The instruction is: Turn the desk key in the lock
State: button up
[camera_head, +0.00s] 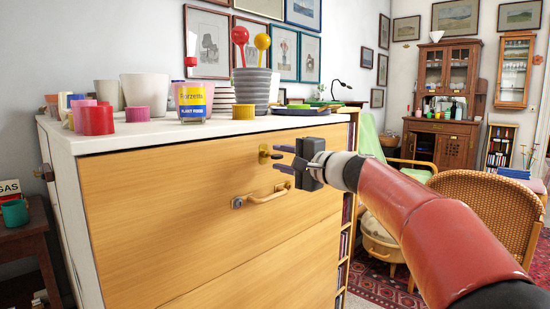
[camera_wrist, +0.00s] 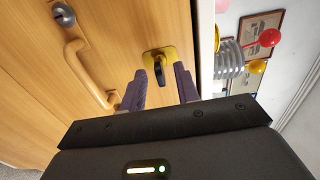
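The desk key (camera_wrist: 159,70) has a dark bow and sits in a brass lock plate on the upper wooden drawer front. In the head view the brass plate (camera_head: 263,153) is near the top right of the drawer front, with the dark key (camera_head: 277,156) sticking out. My gripper (camera_head: 282,159) reaches in from the right, its purple-grey fingers pointing at the lock. In the wrist view my gripper (camera_wrist: 161,75) is open, one finger on each side of the key, with visible gaps. The fingers do not appear to touch the key.
The white cabinet top (camera_head: 190,129) holds several pots, cups and books above. A wicker chair (camera_head: 490,205) stands at the right behind my arm.

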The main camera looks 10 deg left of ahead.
jog(key=b+v, duration=0.2)
jog(key=v, duration=0.6)
jog(key=s+d+f+n+g+h, duration=0.1)
jog(key=s+d+f+h, duration=0.3)
jog(key=s+f, duration=0.6)
jog(key=s+d+f+n+g+h, duration=0.2)
jog(key=s+d+f+n+h, duration=0.2)
jog(key=s+f, duration=0.7)
jog(key=s+d+f+n+g+h, duration=0.2)
jog(key=s+d+f+h, duration=0.4)
jog(key=s+f, duration=0.4)
jog(key=shift+s+d+f+n, duration=0.2)
jog(key=shift+s+d+n, duration=0.15)
jog(key=shift+s, duration=0.55)
